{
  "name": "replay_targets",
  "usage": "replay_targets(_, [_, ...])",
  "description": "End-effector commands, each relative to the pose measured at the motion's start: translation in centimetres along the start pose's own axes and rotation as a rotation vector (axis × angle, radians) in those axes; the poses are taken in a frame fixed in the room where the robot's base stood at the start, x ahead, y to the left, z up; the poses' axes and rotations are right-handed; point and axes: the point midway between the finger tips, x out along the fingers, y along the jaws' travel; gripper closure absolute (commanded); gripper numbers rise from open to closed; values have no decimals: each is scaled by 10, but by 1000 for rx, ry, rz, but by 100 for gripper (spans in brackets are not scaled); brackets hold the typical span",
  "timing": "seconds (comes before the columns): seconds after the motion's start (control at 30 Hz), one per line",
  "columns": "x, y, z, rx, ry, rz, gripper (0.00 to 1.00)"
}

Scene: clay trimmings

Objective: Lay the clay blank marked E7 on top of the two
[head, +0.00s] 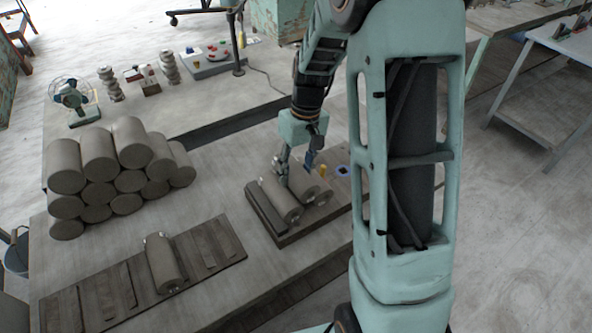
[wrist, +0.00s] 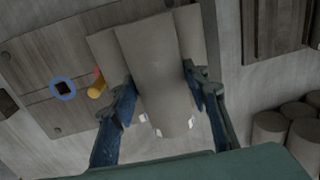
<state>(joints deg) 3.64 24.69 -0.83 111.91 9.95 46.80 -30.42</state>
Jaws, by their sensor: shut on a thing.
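My gripper (wrist: 160,85) is shut on a grey clay cylinder (wrist: 155,70), one finger on each side of it. Small pale marks show at its near end, but I cannot read E7. Two more grey blanks lie behind it in the wrist view, one at left (wrist: 104,46) and one at right (wrist: 190,32). The held blank overlaps both; whether it touches them I cannot tell. In the head view, my gripper (head: 297,165) is over the railed dark board (head: 262,212), where a front blank (head: 281,199) lies. My fingers partly hide the blanks there.
A stack of several grey cylinders (head: 130,142) stands at the left. Another blank (head: 161,262) lies on a slatted dark board (head: 215,245) at the front. A fan (head: 72,95) stands behind the stack.

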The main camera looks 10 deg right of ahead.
Motion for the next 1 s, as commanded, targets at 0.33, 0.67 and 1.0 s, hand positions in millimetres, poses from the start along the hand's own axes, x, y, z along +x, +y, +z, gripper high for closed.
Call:
replay_targets(0.33, [5, 1, 0, 0, 1, 0, 100])
replay_targets(0.67, [9, 1, 1, 1, -1, 0, 100])
replay_targets(1.0, [10, 1, 2, 1, -4, -1, 37])
